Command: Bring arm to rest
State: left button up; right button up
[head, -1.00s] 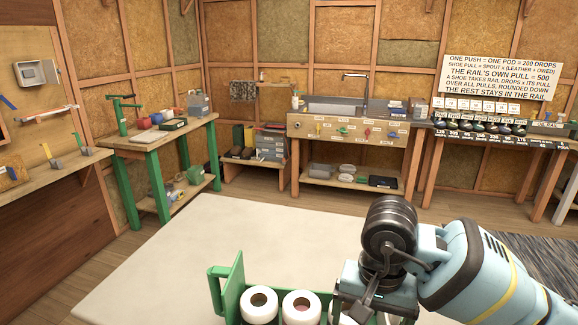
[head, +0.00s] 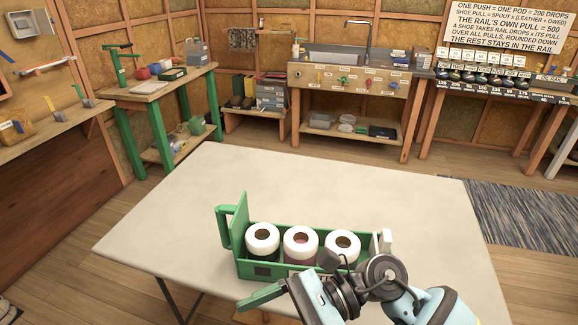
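My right arm comes in from the lower right. Its gripper (head: 300,293) is low in front of the green crate (head: 262,270), near the table's front edge. A green bar (head: 262,297) shows at its tip; I cannot tell whether this is part of the gripper or a separate piece. Its fingers are not clear enough to tell open from shut. The crate holds three white-topped rolls or jars (head: 263,238) in a row and has a raised green handle at its left end. The arm hides part of the crate's right front. My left gripper is not in view.
The pale table (head: 190,205) is clear left of and behind the crate. A green-legged bench (head: 150,90), a sink bench (head: 345,80) and a shelf with dark pods (head: 485,75) stand along the walls. A grey rug (head: 515,215) lies at right.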

jog(key=w+d+r+m+t+y, duration=0.25)
jog(key=m+t+y, duration=0.65)
jog(key=m, duration=0.9)
jog(key=w+d+f+m+t+h+p, duration=0.1)
jog(key=d+f+m+t+h, duration=0.5)
jog(key=m, duration=0.5)
jog(key=w+d+f+m+t+h+p, duration=0.1)
jog(key=d+f+m+t+h, duration=0.3)
jog(key=m+t+h, duration=0.55)
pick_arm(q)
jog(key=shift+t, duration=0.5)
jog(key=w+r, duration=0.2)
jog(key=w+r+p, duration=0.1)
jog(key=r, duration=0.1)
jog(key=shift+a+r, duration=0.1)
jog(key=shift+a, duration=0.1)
pick_arm(e)
jog(key=s+d+f+m+g+h, duration=0.3)
jog(key=s+d+f+m+g, duration=0.1)
jog(key=s+f+m, duration=0.5)
jog(key=s+d+f+m+g+h, duration=0.3)
jog(key=s+d+f+m+g, duration=0.2)
jog(key=s+f, duration=0.5)
notch_tip(320, 180, down, 3)
jog(key=d+m, duration=0.2)
jog(key=m, duration=0.1)
jog(key=shift+s+r+m+h, duration=0.2)
jog(key=shift+s+m+h, duration=0.15)
